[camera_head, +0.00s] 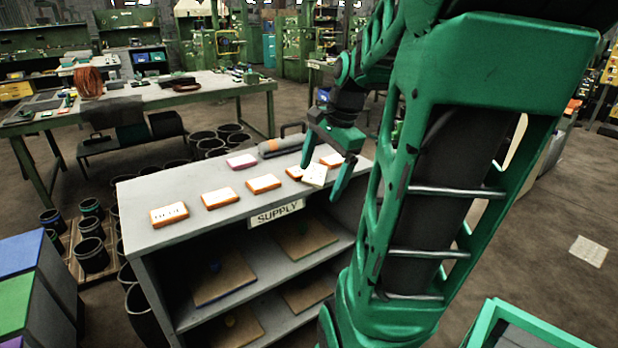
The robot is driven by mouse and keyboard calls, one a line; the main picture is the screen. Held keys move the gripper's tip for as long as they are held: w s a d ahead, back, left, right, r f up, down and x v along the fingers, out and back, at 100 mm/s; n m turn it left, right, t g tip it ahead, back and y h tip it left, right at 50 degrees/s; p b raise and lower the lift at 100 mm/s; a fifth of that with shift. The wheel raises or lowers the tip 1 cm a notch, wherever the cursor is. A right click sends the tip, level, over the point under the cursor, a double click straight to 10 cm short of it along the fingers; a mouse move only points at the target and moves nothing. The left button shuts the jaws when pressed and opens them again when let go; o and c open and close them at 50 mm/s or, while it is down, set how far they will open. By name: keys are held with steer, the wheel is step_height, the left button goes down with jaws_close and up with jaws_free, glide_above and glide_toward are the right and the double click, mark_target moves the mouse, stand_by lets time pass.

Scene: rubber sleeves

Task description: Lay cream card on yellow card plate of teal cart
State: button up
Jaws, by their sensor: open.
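A cream card (314,176) is at the right end of the supply shelf top, turned at an angle and partly over an orange-edged plate (294,172). My gripper (319,183) is open above the shelf's right end, its two teal fingers on either side of this card. I cannot tell whether the card rests on the shelf or touches a finger. Part of a teal-edged cart (487,318) shows at the bottom right. No yellow card plate can be made out.
The grey supply shelf (175,240) bears several pale cards on orange plates and a pink block (241,161). Black bins (92,255) stand left. A paper sheet (588,251) lies on open floor at right.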

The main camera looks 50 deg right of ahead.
steer(key=w+d+r+m+t, duration=0.1)
steer(key=w+d+r+m, duration=0.1)
steer(key=d+m, duration=0.3)
steer(key=w+d+r+m+t, duration=0.1)
steer(key=d+r+m, duration=0.1)
steer(key=d+m, duration=0.3)
glide_toward(320, 174)
steer(key=x, duration=0.3)
steer(key=shift+n, duration=0.4)
steer(key=shift+x, duration=2.65)
steer(key=c, duration=1.2)
steer(key=shift+c, duration=0.2)
